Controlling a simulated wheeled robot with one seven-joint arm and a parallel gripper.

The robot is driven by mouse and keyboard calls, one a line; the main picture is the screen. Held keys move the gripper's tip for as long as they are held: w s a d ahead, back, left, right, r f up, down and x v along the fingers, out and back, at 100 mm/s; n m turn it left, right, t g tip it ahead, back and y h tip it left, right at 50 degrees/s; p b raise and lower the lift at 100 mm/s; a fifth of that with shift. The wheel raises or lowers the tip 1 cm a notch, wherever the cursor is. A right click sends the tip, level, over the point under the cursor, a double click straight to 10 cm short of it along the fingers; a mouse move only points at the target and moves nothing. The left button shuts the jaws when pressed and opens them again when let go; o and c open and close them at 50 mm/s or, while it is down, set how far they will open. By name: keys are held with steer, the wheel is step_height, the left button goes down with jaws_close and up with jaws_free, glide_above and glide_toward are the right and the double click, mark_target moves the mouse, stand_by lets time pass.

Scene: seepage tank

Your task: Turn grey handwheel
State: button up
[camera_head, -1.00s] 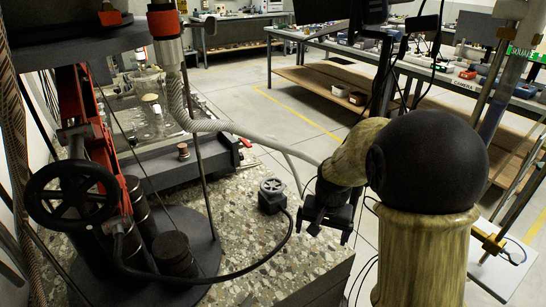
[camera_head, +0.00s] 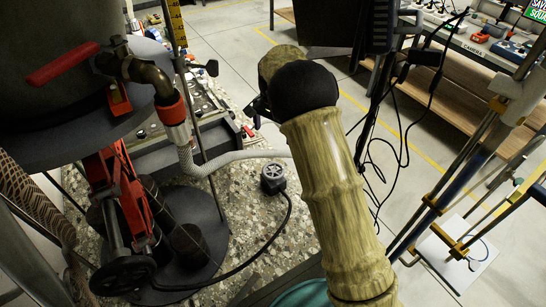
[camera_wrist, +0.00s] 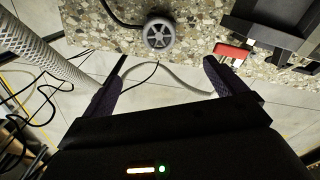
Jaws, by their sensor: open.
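A small grey handwheel (camera_head: 272,172) sits on a dark valve body near the edge of the speckled stone top (camera_head: 255,205). A dark hose runs from it toward the lower left. In the wrist view the grey handwheel (camera_wrist: 158,32) shows its spokes at the top middle, on the stone top's edge. My gripper (camera_wrist: 160,78) is open and empty, its two dark fingers spread either side of the picture's middle. The wheel lies beyond the fingertips, roughly in line with the gap. In the head view my gripper is mostly hidden behind my arm, above the wheel in the picture.
A larger black handwheel (camera_head: 122,275) is at the lower left, by a red frame (camera_head: 118,190). A red-handled lever (camera_head: 62,65) sticks out at upper left. Pale floor is open right of the stone top.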

steer(key=shift+f, duration=0.1)
steer(key=p, duration=0.2)
glide_toward(274, 170)
step_height(274, 170, down, 7)
steer(key=shift+a+r, duration=0.1)
steer(key=shift+a, duration=0.05)
steer(key=shift+f, duration=0.7)
steer(key=c, duration=1)
